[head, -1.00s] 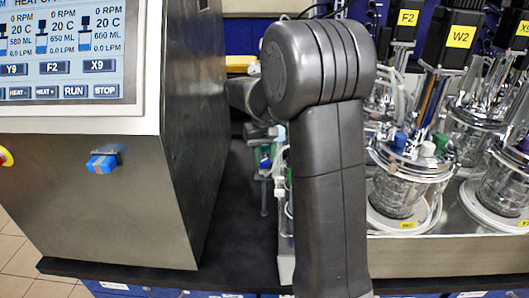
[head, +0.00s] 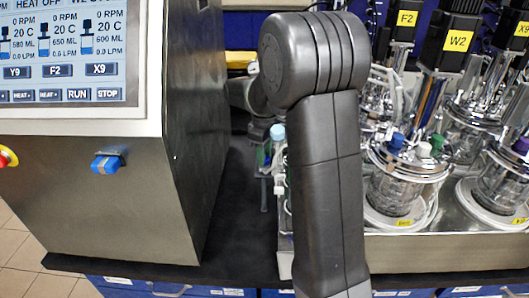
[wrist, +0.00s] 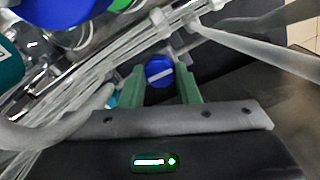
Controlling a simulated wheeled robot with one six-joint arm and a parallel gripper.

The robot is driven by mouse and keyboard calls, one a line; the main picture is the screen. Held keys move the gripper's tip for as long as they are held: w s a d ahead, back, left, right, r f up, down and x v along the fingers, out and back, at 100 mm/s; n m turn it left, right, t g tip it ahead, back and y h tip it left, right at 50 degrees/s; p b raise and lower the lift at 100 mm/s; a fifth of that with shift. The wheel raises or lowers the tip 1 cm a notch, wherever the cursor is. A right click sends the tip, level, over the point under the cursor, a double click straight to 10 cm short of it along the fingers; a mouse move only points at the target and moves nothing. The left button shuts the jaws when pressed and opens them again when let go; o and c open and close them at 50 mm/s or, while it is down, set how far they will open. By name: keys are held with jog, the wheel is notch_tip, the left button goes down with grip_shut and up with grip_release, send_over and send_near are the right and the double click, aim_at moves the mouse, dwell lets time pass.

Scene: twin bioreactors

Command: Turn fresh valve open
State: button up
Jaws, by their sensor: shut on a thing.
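In the wrist view, the two green fingers of my gripper (wrist: 160,88) stand on either side of a round blue knob (wrist: 159,71). The knob has a white line across its face, lying nearly level and slightly tilted. The fingers are shut on it. I take this knob for the fresh valve, but no label on it can be read.
Clear tubes (wrist: 80,82) run close beside the fingers. The steel control cabinet (head: 100,205) with a screen stands left, with a blue fitting (head: 107,163) on its front. Glass bioreactors (head: 405,190) stand right. A teal-capped item (head: 278,133) shows beside my arm.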

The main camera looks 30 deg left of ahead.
jog(key=shift+n, duration=0.3)
dwell(0.4)
jog(key=o, duration=1)
jog(key=shift+c, duration=0.2)
notch_tip(320, 180, up, 14)
jog(key=b, duration=0.1)
jog(key=shift+f, duration=0.2)
notch_tip(320, 180, down, 14)
jog(key=shift+r+p, duration=0.15)
jog(key=shift+p, duration=0.35)
